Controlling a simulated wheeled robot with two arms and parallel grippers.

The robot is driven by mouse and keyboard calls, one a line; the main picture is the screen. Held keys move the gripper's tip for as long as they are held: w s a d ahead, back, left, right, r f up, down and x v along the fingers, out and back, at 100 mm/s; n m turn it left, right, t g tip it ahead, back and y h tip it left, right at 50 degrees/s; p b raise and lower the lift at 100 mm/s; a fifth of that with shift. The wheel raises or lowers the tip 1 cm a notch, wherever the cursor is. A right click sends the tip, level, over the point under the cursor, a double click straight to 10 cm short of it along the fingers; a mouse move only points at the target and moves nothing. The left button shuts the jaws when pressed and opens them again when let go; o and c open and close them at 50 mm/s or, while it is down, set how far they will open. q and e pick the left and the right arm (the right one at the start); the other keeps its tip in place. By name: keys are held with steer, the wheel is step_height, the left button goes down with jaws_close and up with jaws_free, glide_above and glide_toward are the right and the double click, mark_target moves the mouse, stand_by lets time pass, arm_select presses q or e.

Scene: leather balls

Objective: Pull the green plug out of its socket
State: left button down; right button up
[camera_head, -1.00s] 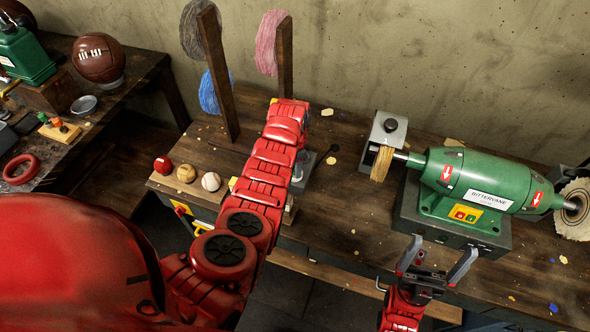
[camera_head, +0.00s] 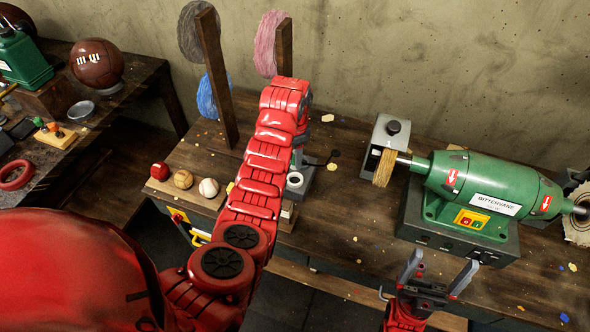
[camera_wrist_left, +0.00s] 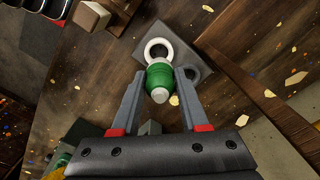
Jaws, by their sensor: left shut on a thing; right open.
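The green plug (camera_wrist_left: 159,75) with a pale tip sits between the fingers of my left gripper (camera_wrist_left: 158,84) in the left wrist view; the gripper is shut on it. Just beyond it is the socket, a white ring (camera_wrist_left: 152,44) on a grey block (camera_wrist_left: 190,62). The ring's opening shows and looks empty, with the plug overlapping its near edge. In the head view the ring (camera_head: 295,180) shows beside my left arm, which hides the plug and left fingers. My right gripper (camera_head: 440,268) is open and empty at the bench's front edge.
Three small balls (camera_head: 183,179) lie left of my arm. Wooden posts (camera_head: 217,78) with yarn stand behind.

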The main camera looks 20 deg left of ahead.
arm_select(q)
steer(key=shift+d+r+p, duration=0.1)
steer(key=shift+r+p, duration=0.4)
steer(key=shift+r, duration=0.3)
steer(key=shift+s+r, duration=0.1)
steer(key=shift+r, duration=0.1)
steer(key=shift+f+b, duration=1.05)
steer(key=shift+f, duration=0.6)
